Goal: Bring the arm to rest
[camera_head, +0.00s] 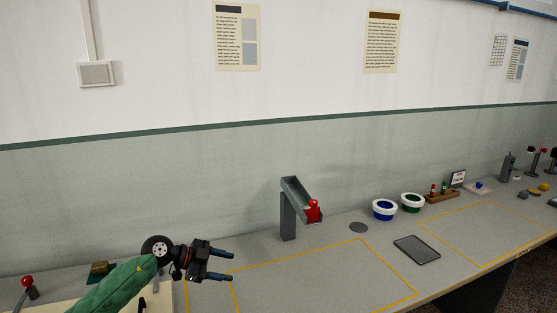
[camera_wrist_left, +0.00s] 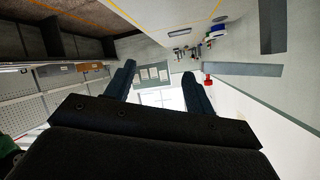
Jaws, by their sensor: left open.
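My left gripper (camera_head: 222,265) comes in from the lower left in the head view, on a green arm. It is held above the grey bench (camera_head: 300,277), with its two dark blue fingers pointing right and apart. Nothing is between the fingers. In the left wrist view the gripper (camera_wrist_left: 160,82) also shows open and empty, and the room appears upside down. My right gripper is in neither view.
A grey chute on a post (camera_head: 288,215) with a red piece (camera_head: 313,211) stands right of the gripper. Blue (camera_head: 384,210) and green (camera_head: 412,203) ringed bowls, a grey disc (camera_head: 358,227) and a dark tray (camera_head: 417,250) lie farther right. Yellow-outlined bench areas look mostly clear.

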